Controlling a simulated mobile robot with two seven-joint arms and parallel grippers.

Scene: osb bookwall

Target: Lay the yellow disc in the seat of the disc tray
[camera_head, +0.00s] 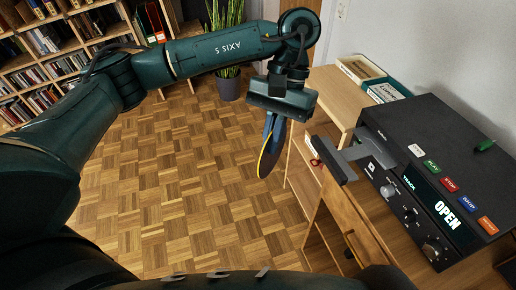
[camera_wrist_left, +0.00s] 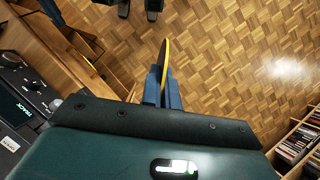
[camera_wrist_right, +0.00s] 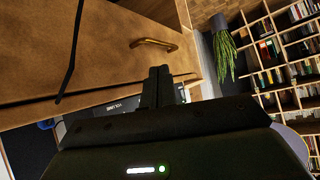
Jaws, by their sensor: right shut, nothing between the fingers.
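The yellow disc (camera_head: 270,158) shows as a thin dark disc with a yellow rim, held on edge, nearly upright, in the head view. It also shows in the left wrist view (camera_wrist_left: 165,55). My left gripper (camera_head: 273,124) is shut on it, blue fingers pointing down, with the disc over the floor. The disc tray (camera_head: 340,160) is a grey piece sticking out of the black player (camera_head: 430,150), to the right of the disc and apart from it. I cannot make out its seat. My right gripper (camera_wrist_right: 160,85) is shut and empty in the right wrist view.
The player stands on a wooden desk (camera_head: 345,95); its display reads OPEN and coloured labels lie on top. Books (camera_head: 385,92) lie behind it. A drawer with a brass handle (camera_wrist_right: 155,44) is near my right gripper. Bookshelves (camera_head: 45,60) and a plant (camera_head: 228,80) stand farther back.

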